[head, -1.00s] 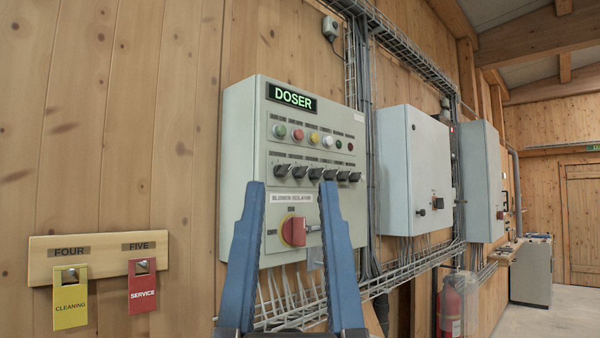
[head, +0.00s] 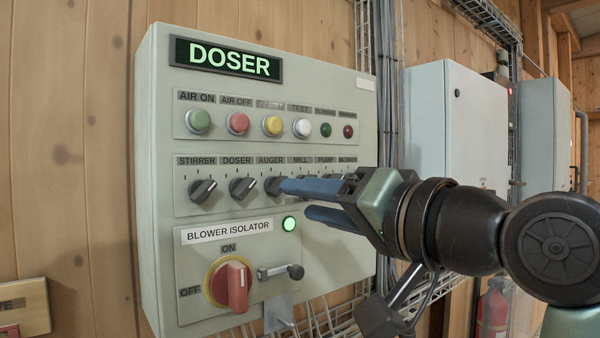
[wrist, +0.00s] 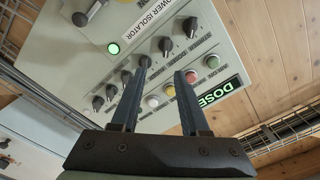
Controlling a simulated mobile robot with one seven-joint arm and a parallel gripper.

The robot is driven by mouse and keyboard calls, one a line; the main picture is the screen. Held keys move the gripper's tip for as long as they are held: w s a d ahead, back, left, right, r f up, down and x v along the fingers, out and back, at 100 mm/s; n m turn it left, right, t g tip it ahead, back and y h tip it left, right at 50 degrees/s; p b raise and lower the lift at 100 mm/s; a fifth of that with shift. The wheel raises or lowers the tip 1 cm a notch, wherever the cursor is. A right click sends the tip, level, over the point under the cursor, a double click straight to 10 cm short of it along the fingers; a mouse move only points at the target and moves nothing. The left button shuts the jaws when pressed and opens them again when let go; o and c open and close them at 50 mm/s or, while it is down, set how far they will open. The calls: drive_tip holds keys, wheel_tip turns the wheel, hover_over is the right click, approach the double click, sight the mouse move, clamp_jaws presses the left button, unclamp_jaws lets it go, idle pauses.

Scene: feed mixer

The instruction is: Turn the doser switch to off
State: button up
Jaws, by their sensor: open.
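The doser switch (head: 242,188) is a dark rotary knob, second from left in the switch row, under a DOSER label. Its grip bar slants toward the upper right. In the wrist view the doser switch (wrist: 165,44) shows beyond and between my fingertips. My gripper (head: 293,199) comes in from the right with its blue fingers open and empty. Its upper fingertip overlaps the auger switch (head: 273,187) in the head view; I cannot tell whether they touch. The wrist view also shows my gripper (wrist: 162,68) spread before the panel. The switches further right are partly hidden by my fingers.
The stirrer switch (head: 202,190) is close on the left. Coloured buttons (head: 272,125) run above the row. The red blower isolator (head: 231,285), a protruding lever (head: 282,271) and a lit green lamp (head: 289,224) are below. Another grey cabinet (head: 455,125) stands to the right.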

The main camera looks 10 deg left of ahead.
sight(248, 189)
drive_tip(key=p+x, duration=0.2)
drive_tip(key=x, duration=0.1)
drive_tip(key=p+x, duration=0.2)
drive_tip(key=x, duration=0.2)
drive_tip(key=s+a+p+x, duration=0.1)
drive_tip(key=p+x, duration=0.1)
drive_tip(key=x, duration=0.2)
drive_tip(key=shift+a+r, duration=0.1)
drive_tip(key=shift+r, duration=0.3)
drive_tip(key=shift+w+a+f, duration=0.1)
drive_tip(key=shift+w+a, duration=0.25)
drive_tip(key=shift+a, duration=0.05)
drive_tip(key=shift+w+f, duration=0.15)
drive_tip(key=shift+w, duration=0.05)
drive_tip(key=shift+s, duration=0.1)
clamp_jaws()
